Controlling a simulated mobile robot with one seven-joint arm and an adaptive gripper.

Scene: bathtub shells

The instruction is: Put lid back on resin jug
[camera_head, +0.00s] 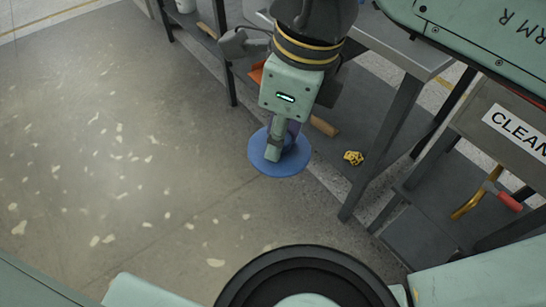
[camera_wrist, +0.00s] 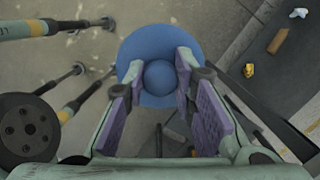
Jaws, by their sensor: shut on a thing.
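The lid is a round blue disc (camera_head: 256,160) with a ball-like knob. In the wrist view the lid (camera_wrist: 160,38) lies beyond my fingertips, with its knob (camera_wrist: 160,77) between the two purple-padded fingers. My gripper (camera_head: 276,150) points down and is shut on the knob; in the wrist view the gripper (camera_wrist: 160,72) covers parts of the disc's sides. The lid hangs in the air over the floor. I cannot make out the resin jug in either view.
A grey workbench (camera_head: 385,45) stands at the upper right, with a lower shelf holding a yellow crumpled item (camera_head: 353,158) and a brown block (camera_head: 324,126). A cart with a "CLEAN" sign (camera_head: 520,135) is at the right. The speckled floor (camera_head: 100,150) at left is clear.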

